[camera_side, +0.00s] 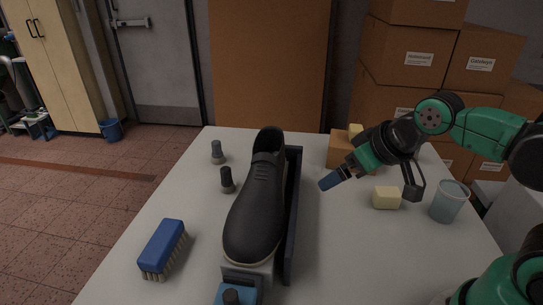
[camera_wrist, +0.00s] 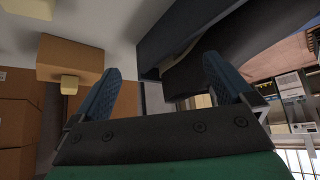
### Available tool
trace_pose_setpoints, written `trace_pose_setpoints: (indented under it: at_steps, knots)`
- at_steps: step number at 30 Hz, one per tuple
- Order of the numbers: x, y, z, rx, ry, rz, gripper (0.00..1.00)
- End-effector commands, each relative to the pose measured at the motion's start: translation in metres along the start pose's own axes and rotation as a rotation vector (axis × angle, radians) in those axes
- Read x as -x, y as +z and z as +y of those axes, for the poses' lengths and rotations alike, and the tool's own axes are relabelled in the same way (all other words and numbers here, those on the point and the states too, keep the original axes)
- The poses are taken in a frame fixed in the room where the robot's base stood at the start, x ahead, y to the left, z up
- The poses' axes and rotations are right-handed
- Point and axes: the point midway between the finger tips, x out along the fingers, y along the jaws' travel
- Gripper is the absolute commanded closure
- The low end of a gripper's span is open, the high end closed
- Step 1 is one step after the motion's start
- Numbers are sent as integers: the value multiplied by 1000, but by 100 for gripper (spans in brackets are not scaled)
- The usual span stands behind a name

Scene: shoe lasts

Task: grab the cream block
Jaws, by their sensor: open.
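One cream block (camera_side: 386,197) lies on the white table, right of my gripper and left of a cup. A second cream block (camera_side: 355,130) shows at the small brown box farther back, partly hidden by my arm. A cream block (camera_wrist: 69,84) also shows against the brown box in the wrist view, left of my fingers. My gripper (camera_side: 330,181) is above the table, between the black shoe and the nearer block, tilted down to the left. In the wrist view my gripper (camera_wrist: 163,75) has its blue fingers wide apart with nothing between them.
A black shoe (camera_side: 256,205) sits on a stand beside a dark upright panel (camera_side: 291,215), left of my gripper. A clear cup (camera_side: 449,202) stands right of the nearer block. The small brown box (camera_side: 340,149) is behind. A blue brush (camera_side: 162,248) lies front left.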

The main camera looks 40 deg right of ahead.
Motion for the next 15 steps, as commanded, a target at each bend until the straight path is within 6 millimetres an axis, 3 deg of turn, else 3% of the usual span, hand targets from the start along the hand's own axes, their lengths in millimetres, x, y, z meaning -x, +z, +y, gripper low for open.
trace_pose_setpoints:
  at_steps: [5, 8, 15]
  knots:
    - [-2, -1, 5, -21, 11, -19, 0]
    - [-6, -3, 20, -80, 42, -76, 0]
    - [-31, 3, 87, -355, 150, -320, 0]
